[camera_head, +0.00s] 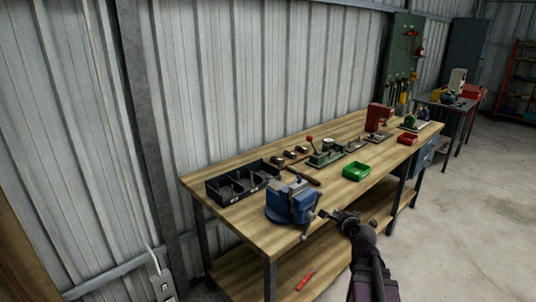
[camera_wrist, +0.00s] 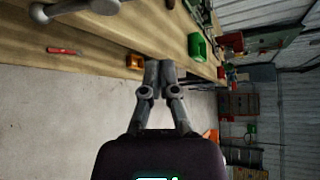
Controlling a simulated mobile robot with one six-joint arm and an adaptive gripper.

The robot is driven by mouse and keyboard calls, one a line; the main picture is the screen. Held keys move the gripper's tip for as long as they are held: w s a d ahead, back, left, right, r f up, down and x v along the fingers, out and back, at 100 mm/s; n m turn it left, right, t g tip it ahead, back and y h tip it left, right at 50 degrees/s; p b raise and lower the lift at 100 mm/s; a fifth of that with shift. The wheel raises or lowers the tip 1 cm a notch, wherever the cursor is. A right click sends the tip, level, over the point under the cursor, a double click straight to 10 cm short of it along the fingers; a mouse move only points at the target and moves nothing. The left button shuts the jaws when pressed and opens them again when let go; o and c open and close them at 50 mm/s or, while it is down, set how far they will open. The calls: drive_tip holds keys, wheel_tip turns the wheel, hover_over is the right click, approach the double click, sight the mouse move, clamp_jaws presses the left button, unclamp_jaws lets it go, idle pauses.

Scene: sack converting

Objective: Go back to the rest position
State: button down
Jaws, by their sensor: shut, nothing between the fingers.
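My gripper (camera_head: 332,215) is in front of the workbench's front edge, just right of the blue vise (camera_head: 290,205). In the wrist view my gripper (camera_wrist: 159,66) has its two grey fingers together, with nothing held between them. The gripper and vise are close in the head view; I cannot tell whether they touch. Part of the vise's metal handle (camera_wrist: 75,10) shows at the top left of the wrist view. The workbench (camera_head: 250,230) has a wooden top and a lower wooden shelf. No marked rest position is visible.
On the bench are a black divided tray (camera_head: 241,185), a green bin (camera_head: 356,171), a green tool (camera_head: 325,154), a red machine (camera_head: 377,117) and a red bin (camera_head: 407,139). A red tool (camera_head: 305,281) lies on the lower shelf. The concrete floor (camera_head: 470,210) to the right is clear.

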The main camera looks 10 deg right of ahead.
drive_tip(key=s+a+f+n+g+y+p, duration=0.2)
drive_tip(key=a+f+n+g, duration=0.1)
drive_tip(key=a+n, duration=0.45)
drive_tip(key=s+a+f+n+g+h+p, duration=0.1)
drive_tip(key=s+a+f+n+g, duration=0.1)
drive_tip(key=s+a+n+g, duration=0.3)
drive_tip(key=s+a+f+n+g+p, duration=0.2)
drive_tip(key=s+a+n+g, duration=0.3)
drive_tip(key=s+n, duration=0.4)
drive_tip(key=shift+s+n+g+h, duration=0.4)
drive_tip(key=shift+n+g, duration=0.2)
drive_tip(key=shift+n, duration=0.15)
drive_tip(key=shift+a+f, duration=0.1)
drive_tip(key=shift+a, duration=0.05)
